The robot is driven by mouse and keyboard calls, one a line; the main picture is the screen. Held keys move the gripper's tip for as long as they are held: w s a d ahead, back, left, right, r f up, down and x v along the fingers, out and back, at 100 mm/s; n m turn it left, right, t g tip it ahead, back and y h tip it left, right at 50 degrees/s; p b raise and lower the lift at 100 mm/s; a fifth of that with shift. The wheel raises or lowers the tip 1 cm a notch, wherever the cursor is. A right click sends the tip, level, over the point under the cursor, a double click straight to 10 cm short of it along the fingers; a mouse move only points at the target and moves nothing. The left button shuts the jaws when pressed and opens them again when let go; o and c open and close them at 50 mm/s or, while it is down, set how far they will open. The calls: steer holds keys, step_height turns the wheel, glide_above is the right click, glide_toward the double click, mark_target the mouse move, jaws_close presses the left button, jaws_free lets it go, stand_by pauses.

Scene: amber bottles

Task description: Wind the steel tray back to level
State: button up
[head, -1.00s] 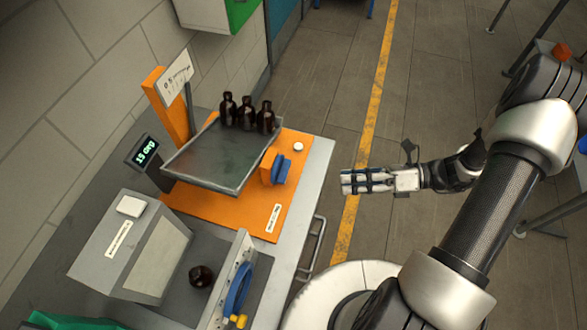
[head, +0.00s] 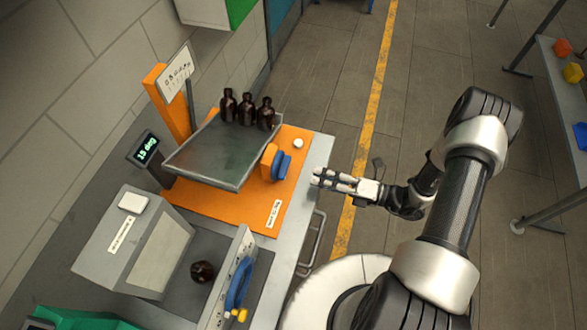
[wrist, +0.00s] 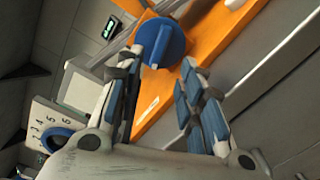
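The steel tray (head: 208,158) is tilted above an orange base (head: 246,216), and a small display (head: 147,148) beside it reads 15 deg. Several dark amber bottles (head: 246,110) stand at the tray's far end. A blue knob (head: 281,166) sits on an orange block at the tray's right side; it also shows in the wrist view (wrist: 161,42). My gripper (head: 316,176) is to the right of the knob, beyond the bench's edge. In the wrist view its fingers (wrist: 157,95) are apart with nothing between them, pointing toward the knob and not touching it.
A grey box (head: 130,240) stands in front of the orange base. Beside it are a lone dark bottle (head: 202,271) and a numbered panel with a blue wheel (head: 238,285). A handle (head: 313,243) sticks out from the bench's side.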

mark_target(282, 167)
steer(key=x, duration=0.8)
steer(key=shift+a, duration=0.2)
jaws_close()
